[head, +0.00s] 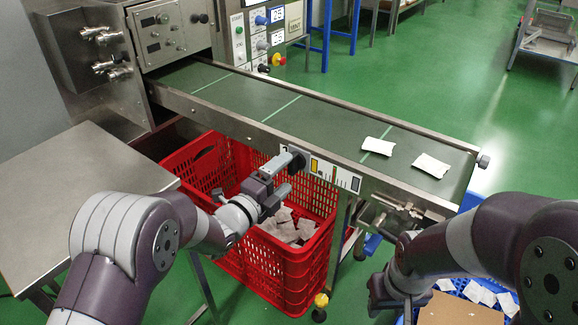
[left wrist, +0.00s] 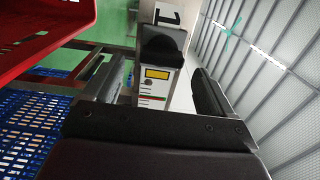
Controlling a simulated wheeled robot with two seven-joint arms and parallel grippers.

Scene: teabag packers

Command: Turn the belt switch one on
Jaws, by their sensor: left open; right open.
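The belt switch is a black knob (head: 297,157) on a white label panel (head: 334,174) on the conveyor's near side. In the left wrist view the knob (left wrist: 162,45) sits below a tag marked 1 (left wrist: 168,16). My left gripper (head: 282,176) is open just in front of the knob. In the left wrist view its fingers (left wrist: 158,88) appear either side of the knob; I cannot tell whether they touch it. My right gripper (head: 384,292) is open at the lower right, away from the switch; its fingers show only partly.
The conveyor belt (head: 250,100) carries two white packets (head: 378,146) at its right end. A red crate (head: 290,270) with several white packets stands under my left gripper. A steel table (head: 70,200) is at left. A blue crate (head: 455,288) with packets and cardboard lies lower right.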

